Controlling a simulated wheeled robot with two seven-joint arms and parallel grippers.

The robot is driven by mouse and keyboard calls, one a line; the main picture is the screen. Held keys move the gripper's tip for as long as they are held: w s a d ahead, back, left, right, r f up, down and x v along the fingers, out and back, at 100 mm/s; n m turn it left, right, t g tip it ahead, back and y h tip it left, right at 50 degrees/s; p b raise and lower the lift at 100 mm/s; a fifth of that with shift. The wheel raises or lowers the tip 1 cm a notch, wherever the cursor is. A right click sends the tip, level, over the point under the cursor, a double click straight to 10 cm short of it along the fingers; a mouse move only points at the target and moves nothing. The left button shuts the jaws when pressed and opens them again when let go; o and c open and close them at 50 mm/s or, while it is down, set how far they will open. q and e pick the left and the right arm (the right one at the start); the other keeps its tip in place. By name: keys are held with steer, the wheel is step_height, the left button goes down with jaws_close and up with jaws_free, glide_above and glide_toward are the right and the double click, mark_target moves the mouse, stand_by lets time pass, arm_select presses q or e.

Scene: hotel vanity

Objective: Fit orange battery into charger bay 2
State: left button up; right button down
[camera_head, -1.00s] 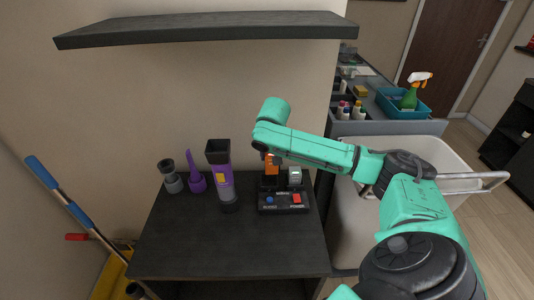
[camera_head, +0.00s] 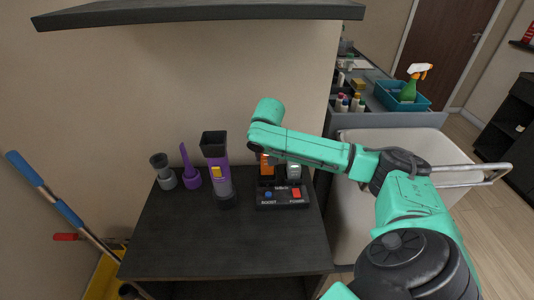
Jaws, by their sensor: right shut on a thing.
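The charger (camera_head: 283,203) is a dark box near the right edge of the black vanity top, with a blue button and a red button on its front. The orange battery (camera_head: 266,163) stands upright over the charger's left bay, partly hidden by my right arm. I cannot tell whether it is fully seated. A grey battery (camera_head: 294,172) stands at the right bay. My right gripper (camera_head: 266,152) reaches down from above and is shut on the orange battery; its fingers are mostly hidden behind the arm. My left gripper is not in view.
A purple and grey handheld vacuum (camera_head: 216,170), a purple nozzle (camera_head: 190,168) and a grey attachment (camera_head: 163,173) stand left of the charger. A dark shelf (camera_head: 200,14) hangs above. The vanity's front (camera_head: 220,245) is clear. A cart (camera_head: 390,145) stands at right.

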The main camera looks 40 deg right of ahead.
mark_target(267, 168)
steer(key=shift+f, duration=0.45)
stand_by(0.7)
steer(key=shift+f, duration=0.8)
steer(key=shift+f, duration=0.55)
stand_by(0.4)
steer(key=shift+f, duration=0.7)
steer(key=shift+f+p, duration=0.3)
steer(key=shift+p, duration=0.05)
stand_by(0.3)
steer(key=shift+c, duration=0.8)
jaws_free()
